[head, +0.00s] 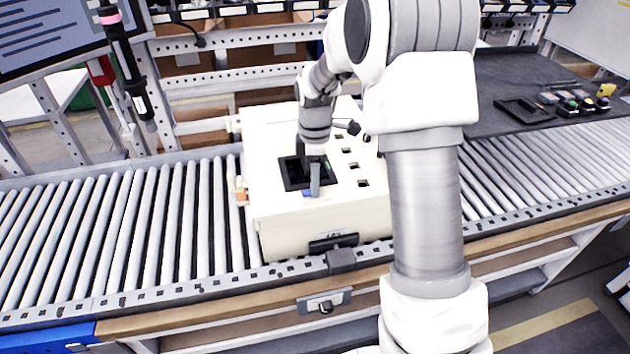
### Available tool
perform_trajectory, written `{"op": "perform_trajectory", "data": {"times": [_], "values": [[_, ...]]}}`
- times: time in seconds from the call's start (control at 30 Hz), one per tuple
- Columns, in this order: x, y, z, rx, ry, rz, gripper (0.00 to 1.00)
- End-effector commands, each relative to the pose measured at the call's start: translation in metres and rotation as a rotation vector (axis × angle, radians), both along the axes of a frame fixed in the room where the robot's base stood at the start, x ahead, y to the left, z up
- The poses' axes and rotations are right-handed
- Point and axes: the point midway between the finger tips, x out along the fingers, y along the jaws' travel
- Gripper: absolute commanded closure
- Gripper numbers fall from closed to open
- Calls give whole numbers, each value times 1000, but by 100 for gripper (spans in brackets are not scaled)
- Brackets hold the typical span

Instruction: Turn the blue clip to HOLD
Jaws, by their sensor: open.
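A small blue piece (308,193), which looks like the blue clip, shows at the front edge of a dark square recess (290,174) in the top of a cream box. My gripper (315,190) points down right at it and covers part of it. The jaws are open. I cannot tell whether a finger touches the blue piece. Its turn position and any HOLD marking are too small to read.
The cream box (320,222) sits on a roller conveyor (110,230). A dark tool (125,70) with a pink band hangs at left. A dark bench (515,75) at right holds a tray (524,111) and small coloured parts. The left rollers are clear.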

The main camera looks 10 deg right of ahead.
Motion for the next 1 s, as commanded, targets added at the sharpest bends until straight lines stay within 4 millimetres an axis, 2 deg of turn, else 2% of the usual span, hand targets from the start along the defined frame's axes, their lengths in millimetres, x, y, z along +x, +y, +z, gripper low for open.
{"op": "perform_trajectory", "data": {"times": [0.1, 0.4, 0.7, 1.0], "values": [[0, 0, -7, 0, 1, 1, 43], [0, 0, -8, 0, 0, 0, 45], [0, 0, -8, 0, 0, 0, 99], [0, 0, -8, 0, 0, -4, 100]]}}
